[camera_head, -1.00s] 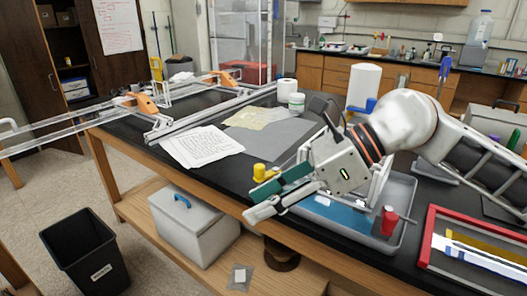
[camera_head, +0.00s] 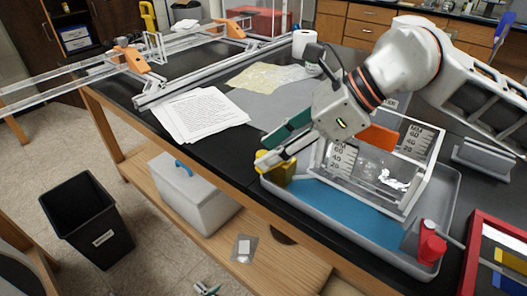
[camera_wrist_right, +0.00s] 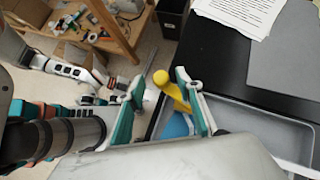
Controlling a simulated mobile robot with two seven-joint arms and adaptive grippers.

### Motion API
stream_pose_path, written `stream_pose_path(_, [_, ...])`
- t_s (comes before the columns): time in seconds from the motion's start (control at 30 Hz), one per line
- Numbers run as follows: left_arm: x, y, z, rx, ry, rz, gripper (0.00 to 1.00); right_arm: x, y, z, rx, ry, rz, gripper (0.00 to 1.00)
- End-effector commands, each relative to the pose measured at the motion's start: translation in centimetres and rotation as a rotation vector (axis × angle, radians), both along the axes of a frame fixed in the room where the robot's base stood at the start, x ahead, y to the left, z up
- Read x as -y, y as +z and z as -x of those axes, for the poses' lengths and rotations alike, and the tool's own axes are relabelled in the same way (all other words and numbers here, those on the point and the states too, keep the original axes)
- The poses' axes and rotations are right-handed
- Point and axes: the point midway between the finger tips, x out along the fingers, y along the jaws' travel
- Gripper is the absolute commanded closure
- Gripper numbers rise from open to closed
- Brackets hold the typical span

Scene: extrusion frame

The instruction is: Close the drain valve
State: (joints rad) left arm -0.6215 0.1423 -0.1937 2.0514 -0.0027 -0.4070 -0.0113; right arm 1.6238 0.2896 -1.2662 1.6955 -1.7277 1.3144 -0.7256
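A yellow valve (camera_head: 280,174) with a lever-like handle sits at the near left corner of the grey tray (camera_head: 335,218). In the right wrist view its yellow handle (camera_wrist_right: 172,92) slants between my right gripper's fingers, with gaps on both sides. My right gripper (camera_head: 281,144) is open over the valve and hides part of it in the head view. A red valve-like part (camera_head: 430,245) is at the tray's near right corner.
A clear box with printed scales (camera_head: 405,203) stands in the tray, close to my right gripper. Blue covers part of the tray floor. Papers (camera_head: 198,114) lie left on the black bench. A red frame (camera_head: 472,255) is at right. A black bin (camera_head: 88,222) stands on the floor.

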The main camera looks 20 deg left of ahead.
Motion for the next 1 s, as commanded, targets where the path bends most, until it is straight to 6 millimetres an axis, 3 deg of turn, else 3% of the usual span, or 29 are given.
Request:
stream_pose_path(0.2, [-0.1,0.0,-0.1,0.001,0.001,-0.003,0.6,-1.6,-1.7,0.3,-0.001,0.0,0.0,0.64])
stream_pose_path(0.53, [-0.2,0.6,-0.7,0.016,0.003,-0.003,0.6,-2.0,-2.0,0.3,-0.001,-0.001,0.0,0.64])
stream_pose_path(0.57, [-0.2,0.6,-0.7,0.016,0.003,-0.003,0.6,-2.0,-2.0,0.3,-0.001,-0.001,0.0,0.67])
stream_pose_path(0.7, [-0.2,0.5,-0.6,0.015,0.003,-0.003,0.6,-2.0,-2.0,0.3,-0.001,-0.001,0.0,1.0])
stream_pose_path(1.0, [-0.2,0.5,-0.6,0.012,0.003,-0.003,0.6,-2.0,-1.9,0.3,0.0,-0.016,0.0,1.0])
